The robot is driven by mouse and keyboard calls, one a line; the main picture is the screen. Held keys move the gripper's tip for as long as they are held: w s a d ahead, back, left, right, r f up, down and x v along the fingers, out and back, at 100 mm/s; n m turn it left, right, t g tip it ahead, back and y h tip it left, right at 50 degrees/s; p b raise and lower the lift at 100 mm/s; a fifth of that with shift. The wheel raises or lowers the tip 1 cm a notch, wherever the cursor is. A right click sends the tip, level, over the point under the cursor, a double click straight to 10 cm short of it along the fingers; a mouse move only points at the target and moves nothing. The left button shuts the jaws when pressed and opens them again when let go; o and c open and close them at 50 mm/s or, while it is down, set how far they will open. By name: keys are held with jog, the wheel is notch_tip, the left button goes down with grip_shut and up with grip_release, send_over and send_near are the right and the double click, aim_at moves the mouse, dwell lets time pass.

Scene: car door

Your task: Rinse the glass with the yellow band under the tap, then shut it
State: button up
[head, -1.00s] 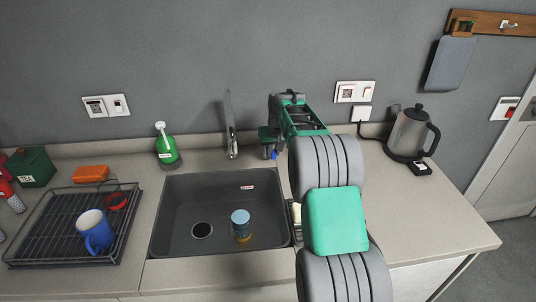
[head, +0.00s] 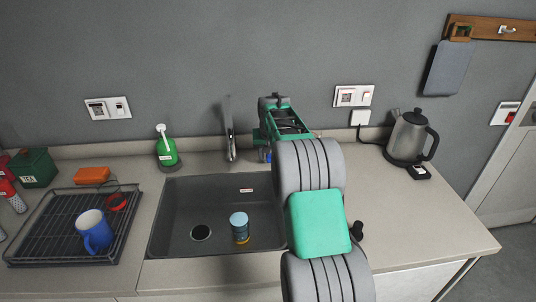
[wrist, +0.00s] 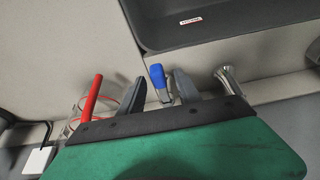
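The glass with the yellow band (head: 240,228) stands upright in the dark sink (head: 178,210), right of the drain. It looks bluish, with the band low on it. The metal tap (head: 230,135) rises behind the sink; I see no water running from it. In the wrist view the tap (wrist: 228,78) is right of my gripper (wrist: 160,88). My gripper is open, its two grey fingers on either side of a small blue handle (wrist: 157,77). I cannot tell whether they touch it. In the head view my arm mostly hides the gripper; the blue handle (head: 268,156) shows beside it.
A red stick-like handle (wrist: 91,98) lies left of my fingers in the wrist view. A green bottle (head: 167,150) stands behind the sink. A rack (head: 50,225) with a blue mug (head: 94,230) is left, a kettle (head: 408,137) right. The right counter is mostly clear.

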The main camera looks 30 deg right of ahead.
jog(key=b+v, duration=0.1)
jog(key=v, duration=0.6)
jog(key=shift+r, duration=0.35)
jog(key=shift+s, duration=0.15)
